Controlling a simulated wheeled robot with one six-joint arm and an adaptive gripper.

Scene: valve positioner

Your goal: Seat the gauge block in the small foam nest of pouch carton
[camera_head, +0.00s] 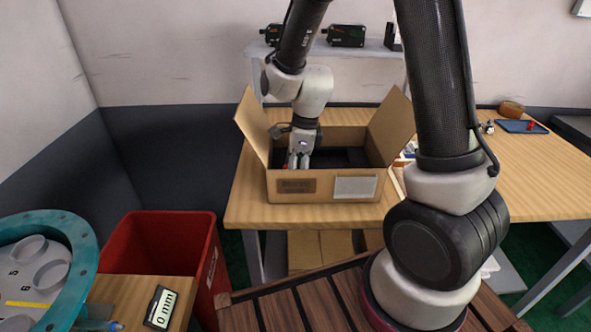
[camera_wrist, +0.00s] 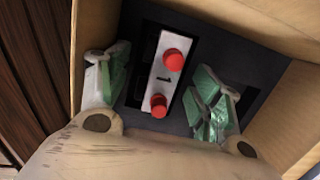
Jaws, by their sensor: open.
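The carton (camera_head: 327,187) stands open on the wooden table, its side flaps raised; its cardboard wall (camera_wrist: 285,110) also shows in the wrist view. Dark foam (camera_wrist: 225,50) lines it, with dark recesses. The gauge block (camera_wrist: 164,80), a pale plate marked 1 with two red knobs, lies in or over a dark recess in the foam. How deep it sits I cannot tell. My gripper (camera_head: 300,160) reaches down into the carton's left part. In the wrist view its green-padded fingers stand apart, one on each side of the block, with gaps visible. The block is hidden in the head view.
A red bin (camera_head: 175,255) stands at lower left beside a small wooden stand with a 0 mm display (camera_head: 161,307). A shelf with dark devices (camera_head: 346,35) is behind the carton. A blue tray (camera_head: 522,127) lies at the table's right; the tabletop nearby is mostly clear.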

